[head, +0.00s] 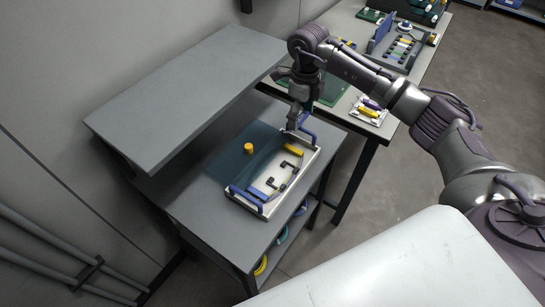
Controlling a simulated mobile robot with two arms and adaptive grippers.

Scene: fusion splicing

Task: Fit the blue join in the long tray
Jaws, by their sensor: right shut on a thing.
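The long tray (271,206) is white with blue end handles and lies slantwise on the grey lower shelf. In it I see a yellow piece (292,150), black clips (291,165), a flat blue piece (257,194) and a small blue piece (270,183). I cannot tell which blue piece is the join. My right gripper (292,128) points down at the tray's far right end, close to the blue handle there. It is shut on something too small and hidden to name. My left gripper is not in view.
A yellow cylinder (248,148) stands on the shelf behind the tray. A grey raised top (190,90) overhangs the left. A bench (345,118) at the back right holds a green mat (333,88), racks and a small white tray. Coloured coils hang below the shelf.

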